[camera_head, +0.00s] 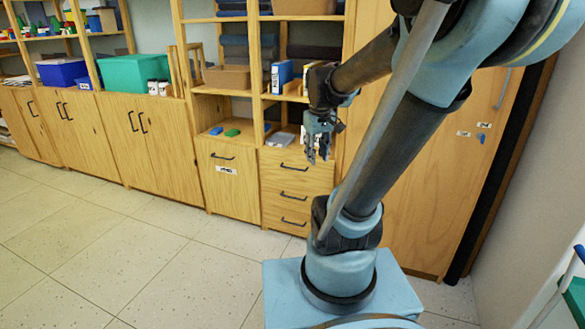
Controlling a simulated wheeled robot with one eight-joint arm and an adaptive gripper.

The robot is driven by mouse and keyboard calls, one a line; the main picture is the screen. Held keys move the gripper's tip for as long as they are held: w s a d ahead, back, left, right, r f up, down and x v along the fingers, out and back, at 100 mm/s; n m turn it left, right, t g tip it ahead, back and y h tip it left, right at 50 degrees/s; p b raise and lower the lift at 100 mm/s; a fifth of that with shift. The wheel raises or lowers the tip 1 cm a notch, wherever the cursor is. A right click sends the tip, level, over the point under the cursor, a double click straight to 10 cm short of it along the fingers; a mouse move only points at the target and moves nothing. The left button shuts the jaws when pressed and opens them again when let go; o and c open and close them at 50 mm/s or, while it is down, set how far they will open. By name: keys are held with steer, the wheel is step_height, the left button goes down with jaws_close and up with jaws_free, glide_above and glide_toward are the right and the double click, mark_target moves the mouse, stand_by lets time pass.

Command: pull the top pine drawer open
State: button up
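The top pine drawer (275,161) is the uppermost of three stacked drawers under the open shelf, right of the middle of the view. Its front looks flush with the drawers below, so it appears closed. Its dark bar handle (293,169) runs across the front. My gripper (318,159) points downward, in front of the right end of the drawer front in the picture. Its two fingertips look apart with nothing between them. The gripper appears apart from the handle, though its distance from the drawer front cannot be told. The gripper and arm hide the drawer's right edge.
The middle drawer (275,187) and bottom drawer (275,213) are closed. A pine cupboard door (228,185) with a label is to the left. Blue binders (281,76) and small items stand on the shelf above. A tall pine cabinet (440,190) is to the right. Tiled floor (130,250) is clear at left.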

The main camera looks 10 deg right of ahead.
steer(key=w+r+n, duration=0.2)
steer(key=w+n, duration=0.1)
steer(key=w, duration=0.9)
steer(key=n, duration=0.6)
glide_above(293, 164)
steer(key=s+a, duration=0.2)
steer(key=s, duration=0.5)
step_height(293, 164, down, 12)
steer(key=shift+h, duration=0.3)
steer(key=x, duration=1.7)
steer(key=shift+s+f, duration=0.2)
steer(key=shift+f, duration=0.05)
jaws_close()
